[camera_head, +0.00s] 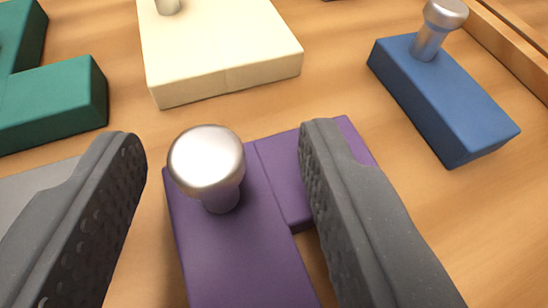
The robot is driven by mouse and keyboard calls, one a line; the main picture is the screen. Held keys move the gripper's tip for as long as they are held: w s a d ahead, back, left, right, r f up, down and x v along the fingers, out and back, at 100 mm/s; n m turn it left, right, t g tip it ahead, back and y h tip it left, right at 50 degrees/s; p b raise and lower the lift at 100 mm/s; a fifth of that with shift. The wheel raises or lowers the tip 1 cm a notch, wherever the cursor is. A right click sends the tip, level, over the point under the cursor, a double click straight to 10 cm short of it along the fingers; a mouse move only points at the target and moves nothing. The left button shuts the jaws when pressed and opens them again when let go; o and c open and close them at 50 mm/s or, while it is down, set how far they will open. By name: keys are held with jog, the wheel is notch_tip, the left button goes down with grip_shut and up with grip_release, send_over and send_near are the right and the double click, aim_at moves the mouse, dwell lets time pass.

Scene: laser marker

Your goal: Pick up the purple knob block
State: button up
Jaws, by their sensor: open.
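The purple knob block (240,262) lies on the wooden surface at the bottom centre. It has a shiny metal knob (206,163) near its upper left corner and a shorter part that extends to the right. My gripper (222,150) is open, with one dark finger on each side of the knob. The knob stands between the fingers, apart from both, closer to the left one. The right finger covers part of the block's right side. The block's lower end is cut off by the frame.
A cream block (222,55) with a metal knob lies behind the purple one. A green block (50,98) is at the left and a blue knob block (442,98) at the right. A grey piece (35,190) shows behind the left finger. A wooden rim (510,45) runs along the upper right.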

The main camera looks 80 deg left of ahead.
jog(key=shift+x, duration=0.85)
grip_shut()
